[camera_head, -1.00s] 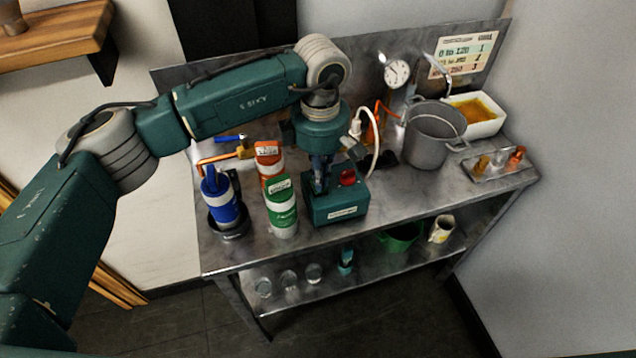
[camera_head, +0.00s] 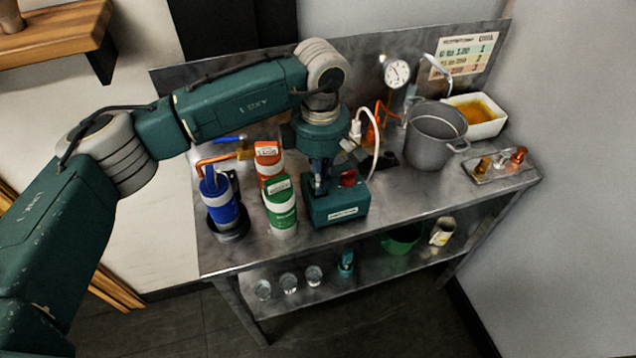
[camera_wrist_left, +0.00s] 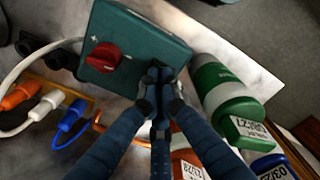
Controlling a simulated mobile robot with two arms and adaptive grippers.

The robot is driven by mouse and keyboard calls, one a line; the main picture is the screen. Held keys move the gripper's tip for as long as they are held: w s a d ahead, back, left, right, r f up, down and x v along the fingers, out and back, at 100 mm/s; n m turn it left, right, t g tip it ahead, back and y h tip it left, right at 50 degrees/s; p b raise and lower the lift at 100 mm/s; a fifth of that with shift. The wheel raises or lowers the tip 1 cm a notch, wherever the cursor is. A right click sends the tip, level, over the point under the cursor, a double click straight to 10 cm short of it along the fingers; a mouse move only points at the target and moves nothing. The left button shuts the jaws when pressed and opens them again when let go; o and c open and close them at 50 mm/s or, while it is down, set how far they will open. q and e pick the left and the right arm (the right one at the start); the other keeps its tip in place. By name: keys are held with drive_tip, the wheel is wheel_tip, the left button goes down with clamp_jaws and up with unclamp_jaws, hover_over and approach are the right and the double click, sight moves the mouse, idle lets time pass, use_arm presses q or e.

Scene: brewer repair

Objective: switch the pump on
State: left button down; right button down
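A teal box (camera_head: 338,208) with a red knob (camera_head: 348,178) on top stands near the front of the metal bench; I take it to be the pump control. In the left wrist view the box (camera_wrist_left: 150,38) fills the top middle, and its red knob (camera_wrist_left: 104,57) sits left of my fingers. My left gripper (camera_head: 320,188) points down at the box, just left of the knob. Its fingertips (camera_wrist_left: 157,82) are together with nothing visible between them, over the box's edge and apart from the knob. Whether they touch the box I cannot tell. My right gripper is out of view.
A green bottle (camera_head: 281,205), an orange-labelled bottle (camera_head: 268,158) and a blue bottle (camera_head: 219,203) stand close left of the box. A white hose (camera_head: 375,150) runs behind it. A grey pot (camera_head: 432,140) stands to the right. The bench front right of the box is clear.

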use_arm(q)
drive_tip(key=shift+r, duration=0.55)
drive_tip(key=shift+r+p, duration=1.1)
drive_tip(key=shift+r, duration=1.75)
drive_tip(key=shift+s+f, duration=0.1)
drive_tip(key=shift+f, duration=0.05)
